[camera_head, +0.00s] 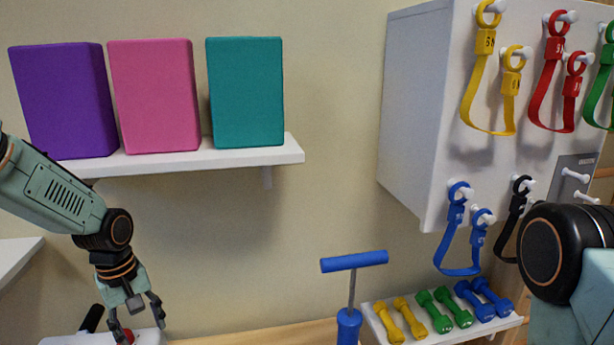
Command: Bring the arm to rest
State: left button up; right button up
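My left arm comes in from the left, and its gripper (138,326) hangs down at the lower left with its two fingers spread apart. A small red thing (128,336) shows behind or between the fingers, on or near a white object (152,337) at the bottom edge. I cannot tell whether a finger touches it, but the gripper is not closed on it. A large black joint and pale green link of my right arm show at the right edge. My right gripper is out of view.
A white wall shelf (225,158) holds purple, pink and teal blocks above my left gripper. A white cabinet (412,110) carries looped bands on pegs. Coloured dumbbells lie on a white rack (376,326). A blue T-handled pump (354,262) stands between the arms.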

pick_arm(q)
jog(key=s+d+f+m, duration=0.5)
jog(key=s+d+f, duration=0.6)
jog(key=s+f, duration=0.25)
jog(key=s+d+f+m, duration=0.1)
jog(key=s+f+m, duration=0.1)
jog(key=s, duration=0.7)
jog(key=s+d+f+m, duration=0.2)
jog(key=s+m, duration=0.1)
jog(key=s, duration=0.6)
notch_tip(320, 180, down, 26)
jog(key=b, duration=2.5)
jog(key=shift+w+a+r+y, duration=0.2)
jog(key=shift+w+y, duration=0.1)
jog(key=shift+w, duration=0.1)
